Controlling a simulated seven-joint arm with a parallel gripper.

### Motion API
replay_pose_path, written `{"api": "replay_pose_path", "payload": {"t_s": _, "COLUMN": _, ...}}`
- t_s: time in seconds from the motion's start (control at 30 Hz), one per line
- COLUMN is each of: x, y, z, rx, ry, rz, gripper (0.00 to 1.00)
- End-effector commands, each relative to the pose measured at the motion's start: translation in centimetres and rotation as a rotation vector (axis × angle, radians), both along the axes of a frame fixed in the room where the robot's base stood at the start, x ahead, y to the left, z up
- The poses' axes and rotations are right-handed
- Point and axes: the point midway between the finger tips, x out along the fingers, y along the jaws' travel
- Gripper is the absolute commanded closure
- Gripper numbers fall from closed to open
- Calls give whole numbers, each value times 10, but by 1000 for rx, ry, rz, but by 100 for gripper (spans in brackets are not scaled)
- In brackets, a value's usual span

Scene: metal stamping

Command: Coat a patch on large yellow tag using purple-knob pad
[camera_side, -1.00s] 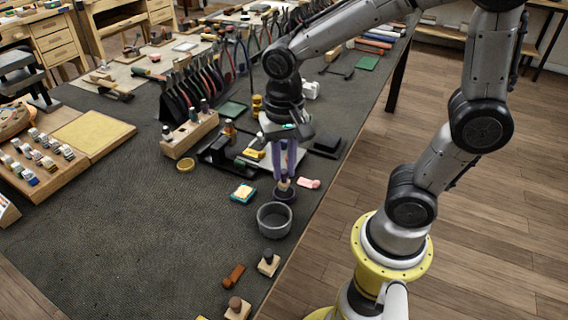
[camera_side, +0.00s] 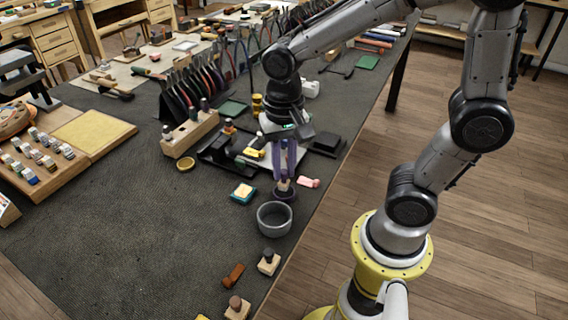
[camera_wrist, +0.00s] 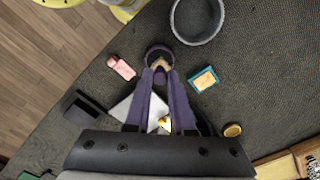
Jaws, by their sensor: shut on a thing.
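My gripper (camera_side: 284,181) points down with its purple fingers closed on a small round pad (camera_side: 284,192) with a dark purple, disc-like body. In the wrist view the pad (camera_wrist: 158,51) sits at the fingertips (camera_wrist: 159,66), and a tan piece shows between them. The pad is at or just above the mat; I cannot tell which. A yellow square with a teal border (camera_side: 243,193) lies left of the pad, and also shows in the wrist view (camera_wrist: 203,79). A small yellow piece (camera_side: 254,153) is by a pale plate behind the fingers. I cannot tell which is the large yellow tag.
A grey bowl (camera_side: 274,218) stands close in front of the pad. A pink block (camera_side: 309,183) lies just right of it. Wooden-handled stamps (camera_side: 268,262) are near the front edge. A plier rack (camera_side: 190,95) stands behind. The mat at left centre is clear.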

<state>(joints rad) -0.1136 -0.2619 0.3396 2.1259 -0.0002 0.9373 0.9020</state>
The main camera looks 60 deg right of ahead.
Motion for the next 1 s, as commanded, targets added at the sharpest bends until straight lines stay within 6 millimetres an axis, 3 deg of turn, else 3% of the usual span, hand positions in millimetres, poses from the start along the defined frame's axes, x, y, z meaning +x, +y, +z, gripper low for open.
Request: {"api": "replay_pose_path", "payload": {"t_s": 1.0, "x": 0, "y": 0, "z": -11, "rx": 0, "ry": 1, "rz": 0, "gripper": 100}}
